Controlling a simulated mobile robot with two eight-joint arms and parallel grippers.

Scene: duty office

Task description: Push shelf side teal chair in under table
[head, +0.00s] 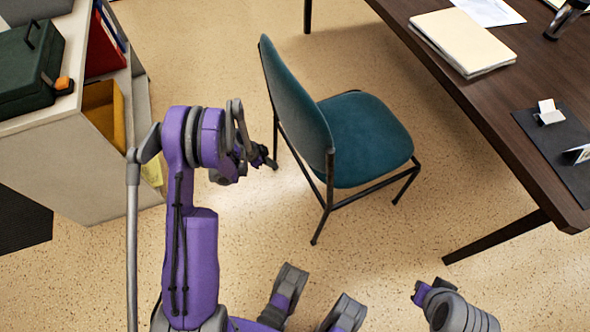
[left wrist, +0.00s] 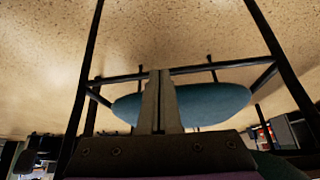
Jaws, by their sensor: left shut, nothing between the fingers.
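The teal chair (head: 365,140) stands upright on the floor between the shelf unit and the dark table (head: 500,125). Its backrest is on the shelf side and its seat points toward the table. Floor shows between the seat front and the table's near edge. My left gripper (head: 272,163) is shut and empty, low behind the backrest on the shelf side; I cannot tell whether it touches the chair. In the left wrist view its shut fingers (left wrist: 160,80) overlap the teal seat (left wrist: 215,100), between dark legs.
The shelf unit (head: 65,150) stands at the left with a dark green case (head: 28,70) on top. The table bears a folder (head: 462,40) and a dark mat (head: 565,150). A table leg (head: 495,236) reaches the floor at the right. Floor in front of the chair is clear.

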